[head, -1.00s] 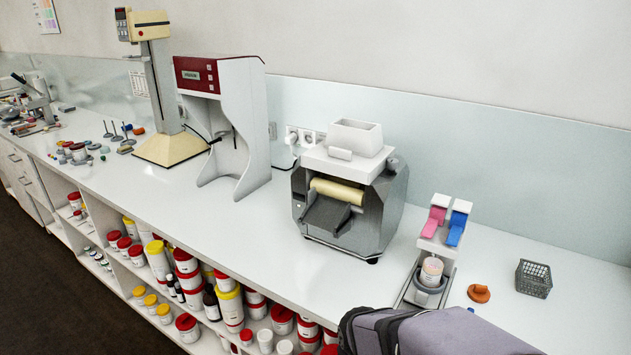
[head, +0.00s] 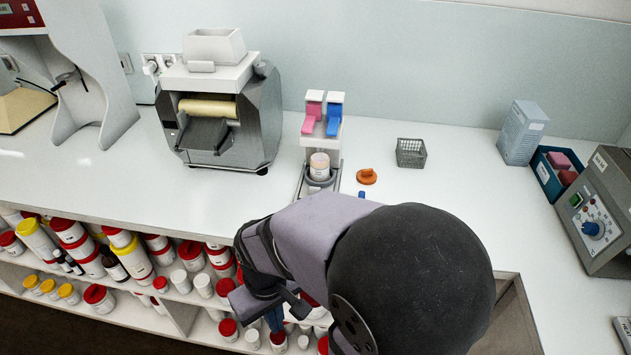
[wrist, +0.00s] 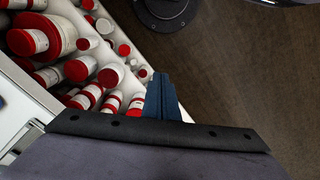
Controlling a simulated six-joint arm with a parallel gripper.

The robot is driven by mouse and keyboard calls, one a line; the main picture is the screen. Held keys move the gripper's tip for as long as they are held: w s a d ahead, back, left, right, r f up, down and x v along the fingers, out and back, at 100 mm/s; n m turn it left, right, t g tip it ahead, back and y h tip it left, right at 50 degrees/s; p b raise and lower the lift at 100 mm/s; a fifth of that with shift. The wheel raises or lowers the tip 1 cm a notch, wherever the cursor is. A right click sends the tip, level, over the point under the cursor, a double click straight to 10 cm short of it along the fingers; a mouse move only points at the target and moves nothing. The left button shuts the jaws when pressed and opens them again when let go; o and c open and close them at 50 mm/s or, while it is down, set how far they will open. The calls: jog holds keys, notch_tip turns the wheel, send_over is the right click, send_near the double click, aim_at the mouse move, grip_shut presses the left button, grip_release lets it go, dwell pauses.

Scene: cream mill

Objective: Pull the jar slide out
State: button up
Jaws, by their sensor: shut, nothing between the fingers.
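The jar slide (head: 308,184) is a grey carriage on a narrow rail unit at the middle of the counter in the head view. A pale jar (head: 319,165) with a pinkish top stands in its ring. The unit's back post carries a pink lever (head: 312,117) and a blue lever (head: 334,119). My arm hides the front end of the unit. My gripper (head: 275,320) is low in front of the counter, by the shelves and well apart from the slide. In the wrist view its blue fingers (wrist: 159,88) are together and empty, pointing past the shelf jars.
An orange cap (head: 366,176) and a dark wire basket (head: 411,153) stand right of the unit. A grey roller mill (head: 250,125) stands to its left. Red-lidded jars (head: 95,297) fill the shelves below.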

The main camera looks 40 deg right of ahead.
jog(key=o, duration=1)
jog(key=shift+w+d+r, duration=0.1)
jog(key=shift+w+r, duration=0.15)
jog(key=w+d+r+m+p, duration=0.1)
jog(key=w+r, duration=0.1)
jog(key=w+d+r+p, duration=0.1)
jog(key=w+d, duration=0.1)
jog(key=w, duration=0.1)
jog(key=w+d+r+m+p, duration=0.1)
jog(key=w+r, duration=0.1)
jog(key=w, duration=0.1)
jog(key=shift+w+d+r+m+p, duration=0.1)
jog(key=shift+d+r+m+p, duration=0.2)
jog(key=shift+r+p, duration=0.1)
notch_tip(320, 180, up, 8)
jog(key=r+m+p, duration=0.1)
jog(key=m+p, duration=0.5)
jog(key=p, duration=0.1)
send_over(315, 188)
jog(key=shift+d+f, duration=0.1)
jog(key=shift+f, duration=0.15)
jog(key=shift+f+p, duration=1.2)
jog(key=shift+f, duration=2.5)
grip_shut()
